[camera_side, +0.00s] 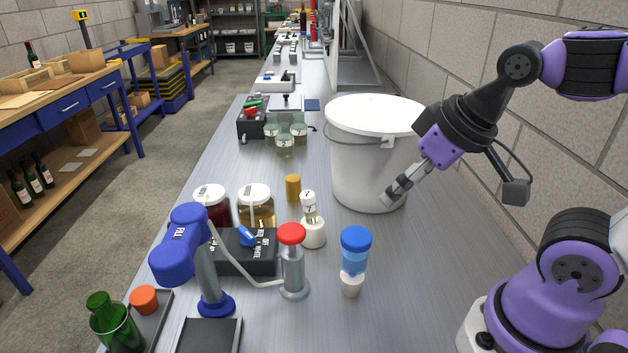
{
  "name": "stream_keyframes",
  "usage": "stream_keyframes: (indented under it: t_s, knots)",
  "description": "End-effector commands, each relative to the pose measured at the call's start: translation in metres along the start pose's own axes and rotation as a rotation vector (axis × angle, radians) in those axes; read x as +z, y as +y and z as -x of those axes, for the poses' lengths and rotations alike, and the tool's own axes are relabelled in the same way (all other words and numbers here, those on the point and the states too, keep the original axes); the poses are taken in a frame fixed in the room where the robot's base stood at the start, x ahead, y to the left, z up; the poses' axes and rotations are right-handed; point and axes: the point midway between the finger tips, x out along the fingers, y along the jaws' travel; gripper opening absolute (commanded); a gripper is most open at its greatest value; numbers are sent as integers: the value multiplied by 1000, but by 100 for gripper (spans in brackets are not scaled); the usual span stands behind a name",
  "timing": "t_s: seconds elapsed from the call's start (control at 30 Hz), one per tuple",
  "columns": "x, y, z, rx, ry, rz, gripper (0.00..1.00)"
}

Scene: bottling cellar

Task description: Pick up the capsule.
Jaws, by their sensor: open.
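A small gold cylinder (293,188) stands upright on the grey bench, behind a white dispenser bottle (313,230). It looks most like the capsule, but I cannot be sure. A short orange-red cylinder (144,299) sits at the front left, next to a green bottle (113,325). My gripper (387,200) is open and empty, tilted down to the left in front of the white bucket. It is to the right of the gold cylinder and apart from it. Its finger gap is hard to see from this side.
A large lidded white bucket (362,150) stands close behind my gripper. Two jars (256,208) (212,207), a black box (250,262), a blue filler (187,245), a red-topped post (292,262) and a blue-topped container (355,255) crowd the front. Bench right of these is clear.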

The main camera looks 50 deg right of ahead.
Motion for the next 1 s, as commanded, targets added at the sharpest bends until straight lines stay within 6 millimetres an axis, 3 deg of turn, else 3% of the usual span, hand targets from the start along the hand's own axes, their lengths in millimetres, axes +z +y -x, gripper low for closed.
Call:
stream_keyframes:
  t_s: [0.13, 0.27, 0.4, 0.53, 0.73, 1.0]
  knots:
    - [-26, 4, -1, 13, -15, -31, 82]
    - [-73, 10, -14, 39, -38, -92, 82]
    - [-126, 19, -46, 73, -63, -166, 82]
    - [-164, 28, -86, 105, -80, -230, 82]
    - [-190, 35, -134, 136, -94, -290, 82]
    - [-195, 40, -171, 149, -101, -313, 82]
